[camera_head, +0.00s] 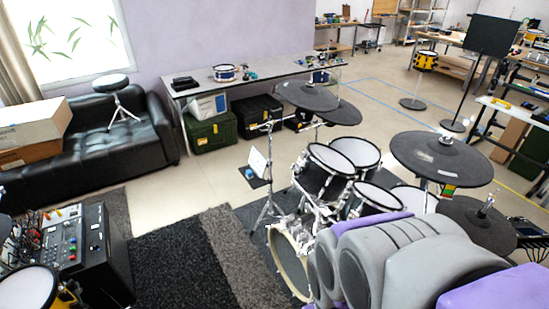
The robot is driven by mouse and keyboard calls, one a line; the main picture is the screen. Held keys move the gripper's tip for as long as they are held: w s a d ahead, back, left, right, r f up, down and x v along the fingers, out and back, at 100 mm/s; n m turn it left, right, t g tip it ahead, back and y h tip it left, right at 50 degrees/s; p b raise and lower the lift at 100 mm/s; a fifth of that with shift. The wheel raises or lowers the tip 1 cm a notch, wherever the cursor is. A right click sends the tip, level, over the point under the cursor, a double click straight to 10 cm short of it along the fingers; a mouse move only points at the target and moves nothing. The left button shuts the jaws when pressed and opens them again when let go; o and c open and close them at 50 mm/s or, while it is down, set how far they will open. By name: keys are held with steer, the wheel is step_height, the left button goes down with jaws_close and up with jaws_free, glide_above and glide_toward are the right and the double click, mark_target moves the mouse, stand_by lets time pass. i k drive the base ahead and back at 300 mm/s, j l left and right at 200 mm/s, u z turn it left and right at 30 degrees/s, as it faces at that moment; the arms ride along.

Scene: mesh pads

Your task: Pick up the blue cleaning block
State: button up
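A small blue item (249,173), perhaps the blue cleaning block, sits on a dark pad (258,183) on the pale floor, left of the drum kit. It is too small for me to make out its shape. Grey and purple parts of my own arm and body fill the lower right of the view. No gripper fingertips show, and nothing is seen held. The blue item is well apart from my visible parts.
A drum kit (330,172) with cymbals (440,158) stands close in front at the right. A dark rug (175,262) and a black amplifier box (85,250) lie left. A black sofa (95,135) and grey table (265,70) stand behind. Open floor (205,175) lies between.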

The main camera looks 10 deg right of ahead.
mark_target(249, 174)
steer(key=i+j, duration=0.2)
steer(key=i, duration=0.3)
steer(key=i+j, duration=0.25)
steer(key=i, duration=0.25)
steer(key=i+j, duration=0.2)
steer(key=i, duration=0.3)
steer(key=i+j+z, duration=0.1)
steer(key=i+j, duration=0.15)
steer(key=i, duration=0.25)
steer(key=i+j, duration=0.25)
steer(key=i, duration=0.25)
steer(key=i+j, duration=0.25)
steer(key=i, duration=0.2)
steer(key=i+j, duration=0.3)
steer(key=i, duration=0.2)
steer(key=l+z, duration=0.05)
